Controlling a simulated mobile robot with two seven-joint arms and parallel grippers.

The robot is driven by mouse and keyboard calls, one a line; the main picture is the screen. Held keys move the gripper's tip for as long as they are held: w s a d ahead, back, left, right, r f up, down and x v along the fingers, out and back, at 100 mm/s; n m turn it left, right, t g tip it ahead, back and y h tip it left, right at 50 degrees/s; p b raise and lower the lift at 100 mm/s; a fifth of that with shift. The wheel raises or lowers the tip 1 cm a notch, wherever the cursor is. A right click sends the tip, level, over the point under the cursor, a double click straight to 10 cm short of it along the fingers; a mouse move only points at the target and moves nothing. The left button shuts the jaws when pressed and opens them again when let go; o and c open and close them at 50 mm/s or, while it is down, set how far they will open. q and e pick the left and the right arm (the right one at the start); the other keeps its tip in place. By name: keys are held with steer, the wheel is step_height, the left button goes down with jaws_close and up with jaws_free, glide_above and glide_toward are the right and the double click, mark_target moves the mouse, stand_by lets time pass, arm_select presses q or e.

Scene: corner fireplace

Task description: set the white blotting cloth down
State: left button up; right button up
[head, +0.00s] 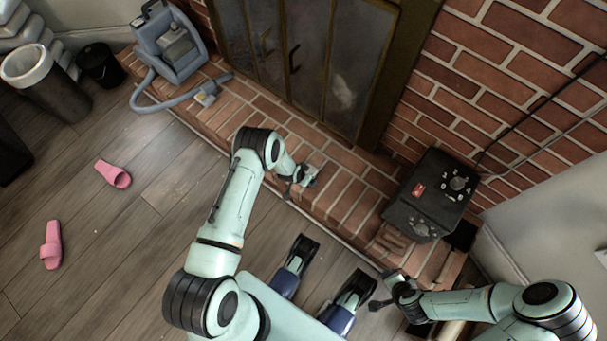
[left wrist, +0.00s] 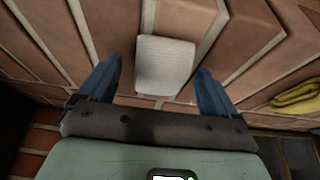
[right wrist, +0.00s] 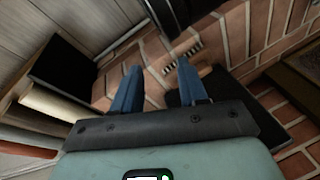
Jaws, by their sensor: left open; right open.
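The white blotting cloth (left wrist: 165,64) shows in the left wrist view as a small pale folded pad on the red brick hearth. It lies just beyond and between the blue fingertips of my left gripper (left wrist: 161,75), with a gap on both sides. That gripper is open and holds nothing. In the head view my left gripper (head: 304,178) is low over the hearth in front of the fireplace doors, and I cannot make out the cloth there. My right gripper (right wrist: 158,76) is open and empty; in the head view it is near the hearth's front right edge (head: 386,292).
A black box with dials (head: 432,195) stands on the hearth to the right. A blue-grey machine (head: 172,45) with a hose sits at the hearth's left end. A yellow cloth (left wrist: 298,97) lies right of the white one. Pink slippers (head: 113,174) lie on the floor.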

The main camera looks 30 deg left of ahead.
arm_select(q)
steer(key=p+v, duration=0.4)
steer(key=v, duration=0.8)
arm_select(e)
steer(key=s+a+r+g+y, duration=0.1)
steer(key=s+a+r+g, duration=0.1)
steer(key=s, duration=0.4)
step_height(320, 180, up, 3)
steer(key=shift+s+a+f+n, duration=0.15)
steer(key=shift+s+a+n, duration=0.15)
steer(key=shift+a, duration=0.4)
